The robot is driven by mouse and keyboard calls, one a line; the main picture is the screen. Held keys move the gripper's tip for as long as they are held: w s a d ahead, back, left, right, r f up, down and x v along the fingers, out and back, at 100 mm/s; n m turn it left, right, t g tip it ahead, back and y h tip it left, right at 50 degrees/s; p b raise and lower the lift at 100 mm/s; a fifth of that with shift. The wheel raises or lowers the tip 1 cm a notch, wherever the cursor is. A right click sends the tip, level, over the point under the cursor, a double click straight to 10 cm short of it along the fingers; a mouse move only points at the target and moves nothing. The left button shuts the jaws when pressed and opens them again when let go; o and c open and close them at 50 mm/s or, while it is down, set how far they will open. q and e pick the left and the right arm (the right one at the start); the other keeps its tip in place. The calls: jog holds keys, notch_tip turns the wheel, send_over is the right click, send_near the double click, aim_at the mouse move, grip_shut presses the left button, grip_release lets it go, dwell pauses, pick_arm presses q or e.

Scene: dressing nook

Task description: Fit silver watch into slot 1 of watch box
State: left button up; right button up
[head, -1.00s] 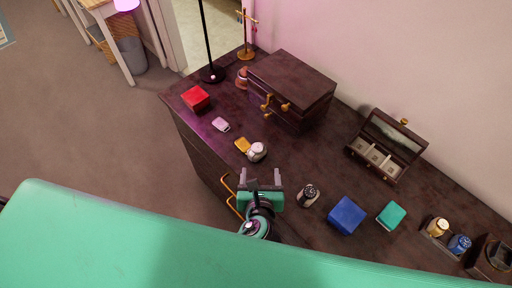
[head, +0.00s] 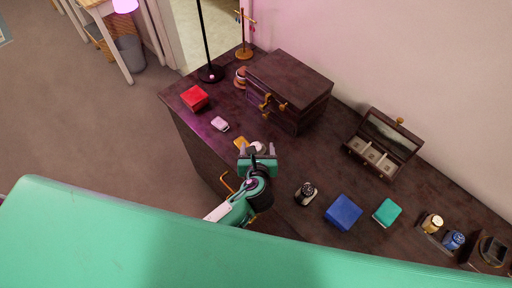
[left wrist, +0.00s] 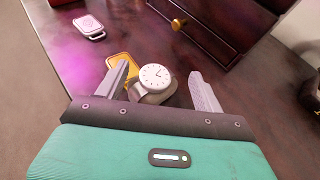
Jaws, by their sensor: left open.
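The silver watch (left wrist: 155,77) has a round white dial and stands on the dresser; in the head view it shows partly (head: 257,147) behind my gripper. My left gripper (head: 257,151) is open. In the left wrist view its fingers (left wrist: 160,75) stand on either side of the watch, with visible gaps. The watch's lower part is hidden by the gripper body. The watch box (head: 372,160) is open at the right of the dresser, lid raised against the wall, with pale compartments inside. My right gripper is not in view.
A yellow square item (left wrist: 122,66) lies beside the watch, close to the left finger. A pink-white case (head: 220,124), red box (head: 194,98), dark watch (head: 306,194), blue box (head: 343,212) and teal box (head: 387,212) are spread around. A large wooden chest (head: 290,85) stands behind.

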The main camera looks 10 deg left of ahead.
pick_arm(q)
jog(key=c, duration=1.2)
jog(key=shift+s+f, duration=0.1)
jog(key=shift+c, duration=0.5)
jog(key=shift+c, duration=0.4)
